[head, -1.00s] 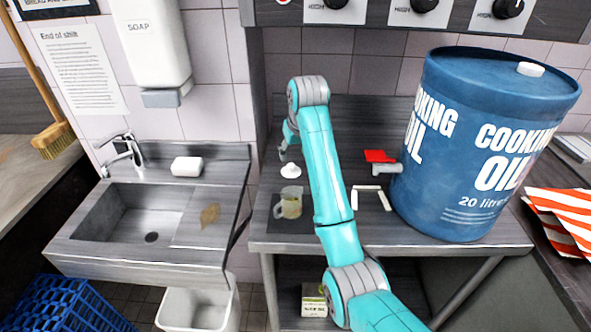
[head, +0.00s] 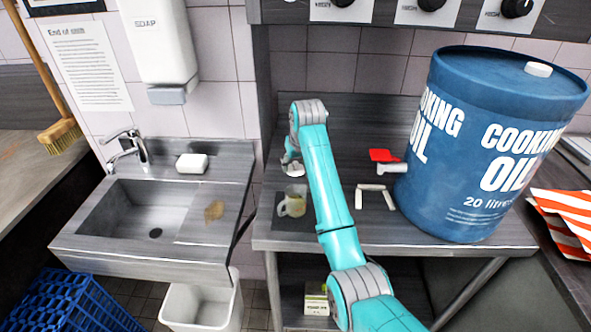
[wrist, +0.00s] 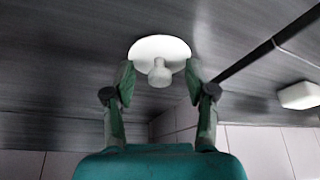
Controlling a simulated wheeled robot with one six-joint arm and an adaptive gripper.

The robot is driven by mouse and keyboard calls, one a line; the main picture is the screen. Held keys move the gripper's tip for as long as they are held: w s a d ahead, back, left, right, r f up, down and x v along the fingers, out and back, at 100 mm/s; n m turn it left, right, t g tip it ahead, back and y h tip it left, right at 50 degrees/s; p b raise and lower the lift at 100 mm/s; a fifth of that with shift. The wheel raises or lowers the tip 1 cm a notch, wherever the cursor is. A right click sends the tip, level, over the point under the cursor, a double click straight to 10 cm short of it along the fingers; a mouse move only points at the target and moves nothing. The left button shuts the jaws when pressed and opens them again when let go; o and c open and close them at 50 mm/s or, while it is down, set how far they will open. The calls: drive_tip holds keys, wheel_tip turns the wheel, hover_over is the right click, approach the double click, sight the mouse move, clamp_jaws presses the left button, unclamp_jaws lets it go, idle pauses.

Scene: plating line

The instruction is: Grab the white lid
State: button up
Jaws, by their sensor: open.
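The white lid (wrist: 160,48) is a round disc with a knob (wrist: 159,74), lying on the dark metal worktop. In the wrist view my gripper (wrist: 159,77) is open, with one finger on each side of the knob and the fingertips close to the lid's near edge. I cannot tell whether the fingers touch it. In the head view the lid (head: 292,169) shows only in part below my gripper (head: 287,160), behind a clear jug-like cup (head: 292,202) with yellowish contents.
A large blue cooking oil drum (head: 470,180) stands on the right of the worktop (head: 345,225). A sink (head: 130,215) with soap (head: 192,163) is on the left.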

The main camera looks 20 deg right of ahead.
drive_tip(key=c, duration=0.9)
